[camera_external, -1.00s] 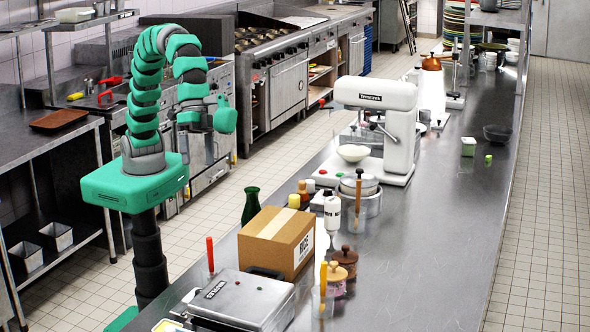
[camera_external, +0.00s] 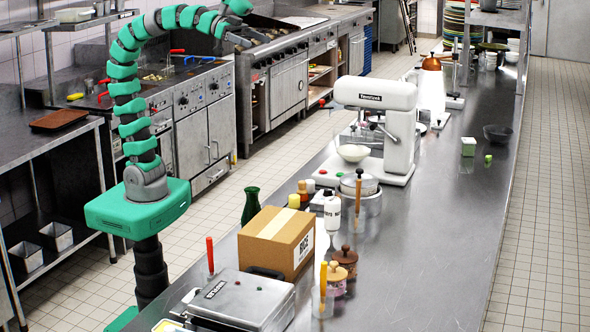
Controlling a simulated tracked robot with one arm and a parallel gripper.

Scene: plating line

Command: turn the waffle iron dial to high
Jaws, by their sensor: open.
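The waffle iron (camera_external: 243,300) is a closed silver box at the near end of the steel counter, with lettering on its lid. Its dial cannot be made out from this side. My gripper (camera_external: 237,41) is open at the end of my raised green arm, high in the upper left. It appears in front of the far stove line, well away from the waffle iron, and no object shows in it.
A cardboard box (camera_external: 275,240) stands right behind the waffle iron, beside a green bottle (camera_external: 250,207). A red-handled tool (camera_external: 210,255) stands upright at its left.

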